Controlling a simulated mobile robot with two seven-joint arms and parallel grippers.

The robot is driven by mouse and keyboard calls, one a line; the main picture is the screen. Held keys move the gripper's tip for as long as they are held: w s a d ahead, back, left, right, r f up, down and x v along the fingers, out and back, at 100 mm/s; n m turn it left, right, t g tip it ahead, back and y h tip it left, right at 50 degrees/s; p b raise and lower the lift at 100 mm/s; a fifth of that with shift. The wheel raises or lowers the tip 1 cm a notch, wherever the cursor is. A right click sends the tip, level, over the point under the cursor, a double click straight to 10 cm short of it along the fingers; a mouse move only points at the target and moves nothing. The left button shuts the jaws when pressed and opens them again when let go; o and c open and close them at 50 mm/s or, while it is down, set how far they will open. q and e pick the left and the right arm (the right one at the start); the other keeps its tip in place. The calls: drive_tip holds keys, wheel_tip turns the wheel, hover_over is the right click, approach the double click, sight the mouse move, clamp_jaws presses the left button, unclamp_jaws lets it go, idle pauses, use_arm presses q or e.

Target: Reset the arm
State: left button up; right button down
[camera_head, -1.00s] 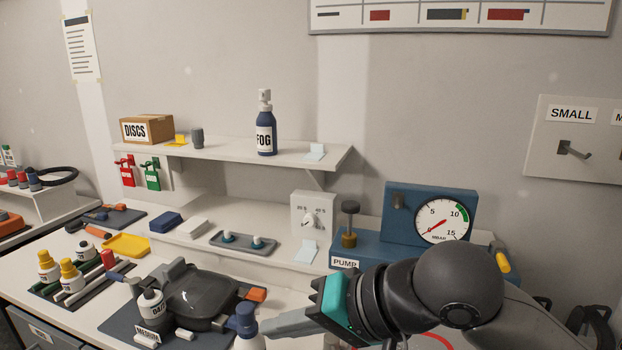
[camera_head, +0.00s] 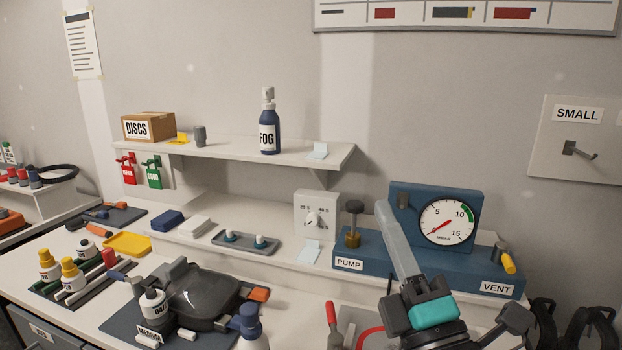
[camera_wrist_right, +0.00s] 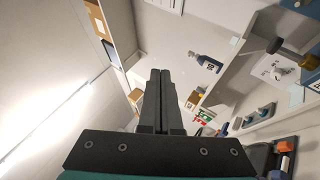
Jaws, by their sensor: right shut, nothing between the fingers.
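My right gripper (camera_head: 390,225) is in front of the blue pump unit (camera_head: 350,254), its fingers together and pointing up, slightly left. In the right wrist view its fingers (camera_wrist_right: 160,85) lie side by side with nothing between them. It appears clear of the bench, with the pump unit and the pressure gauge (camera_head: 447,221) behind it. A blue-capped bottle (camera_head: 248,328) stands at the bottom of the head view, left of my right gripper and apart from it. My left gripper is out of view.
A dark respirator mask (camera_head: 200,298) lies on a mat to the left. A red-handled tool (camera_head: 331,318) is near the front. The shelf (camera_head: 225,149) holds a FOG bottle (camera_head: 269,128) and a DISCS box (camera_head: 148,126). Open air lies above the pump.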

drive_tip(key=s+d+f+m+g+h, duration=0.25)
drive_tip(key=f+m+g, duration=0.2)
drive_tip(key=f, duration=0.45)
drive_tip(key=s+d+f+m+g+h, duration=0.1)
drive_tip(key=d+f+m+g+h, duration=0.15)
drive_tip(key=f+m, duration=0.45)
drive_tip(key=s+d+f+m+g+h, duration=0.15)
drive_tip(key=d+f+m+g, duration=0.3)
drive_tip(key=f, duration=0.55)
drive_tip(key=s+a+f+m+g, duration=0.3)
drive_tip(key=s+f+m+g, duration=0.45)
drive_tip(key=s+f, duration=0.65)
drive_tip(key=s+f+n+g+b, duration=0.2)
drive_tip(key=s+f+b, duration=0.1)
drive_tip(key=f, duration=2.1)
drive_tip(key=s+d+f+g+b, duration=0.1)
drive_tip(key=s+d+f+b, duration=0.2)
drive_tip(key=s+f, duration=1.2)
drive_tip(key=shift+f+y, duration=0.35)
